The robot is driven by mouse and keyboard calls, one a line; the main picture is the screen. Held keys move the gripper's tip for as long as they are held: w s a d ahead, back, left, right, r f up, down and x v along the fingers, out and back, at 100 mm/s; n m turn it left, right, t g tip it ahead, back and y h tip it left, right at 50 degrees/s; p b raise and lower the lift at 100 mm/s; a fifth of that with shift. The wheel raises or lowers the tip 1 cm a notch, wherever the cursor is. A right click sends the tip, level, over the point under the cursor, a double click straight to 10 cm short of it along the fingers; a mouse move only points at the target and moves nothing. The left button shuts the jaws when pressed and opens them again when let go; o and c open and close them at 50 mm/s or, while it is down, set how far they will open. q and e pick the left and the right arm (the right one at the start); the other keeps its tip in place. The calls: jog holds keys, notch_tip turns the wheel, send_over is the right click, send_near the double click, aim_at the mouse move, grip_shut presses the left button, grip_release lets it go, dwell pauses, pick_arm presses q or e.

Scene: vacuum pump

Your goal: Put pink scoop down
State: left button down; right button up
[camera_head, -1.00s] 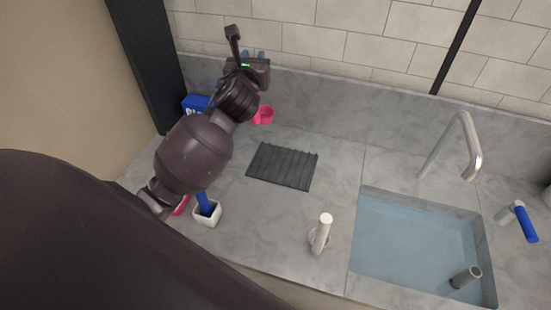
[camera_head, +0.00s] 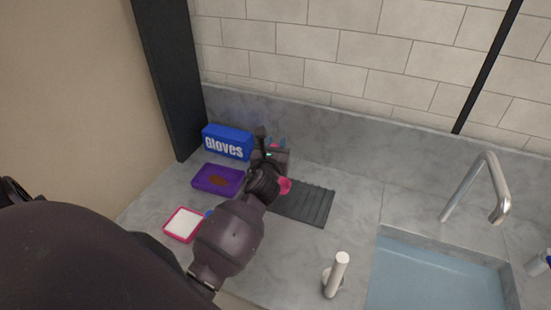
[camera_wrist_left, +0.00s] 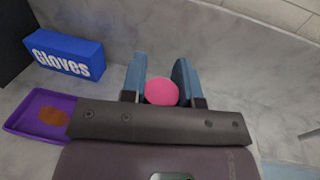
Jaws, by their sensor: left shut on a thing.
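The pink scoop shows in the head view (camera_head: 285,186) as a small pink part beside my left gripper, at the left end of the dark ribbed mat (camera_head: 305,204). In the left wrist view the scoop (camera_wrist_left: 161,92) is a round pink shape between the two blue fingers. My left gripper (camera_head: 275,143) is shut on the scoop; its fingers (camera_wrist_left: 160,80) also show in the left wrist view. Much of the scoop is hidden by the gripper, and I cannot tell whether it touches the counter. My right gripper is not in view.
A blue gloves box (camera_head: 228,142) stands at the back left. A purple tray (camera_head: 217,180) with brown powder and a pink tray (camera_head: 183,224) with white contents lie left of my arm. A pale upright post (camera_head: 337,274) and a sink (camera_head: 440,275) with a tap (camera_head: 490,190) are at right.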

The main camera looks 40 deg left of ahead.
pick_arm(q)
notch_tip(320, 180, down, 4)
jog(key=shift+f+b, duration=0.2)
jog(key=shift+b, duration=0.55)
jog(key=c, duration=1)
grip_release()
jog(key=shift+o, duration=0.7)
jog(key=v, duration=1.2)
jog(key=shift+r, duration=0.25)
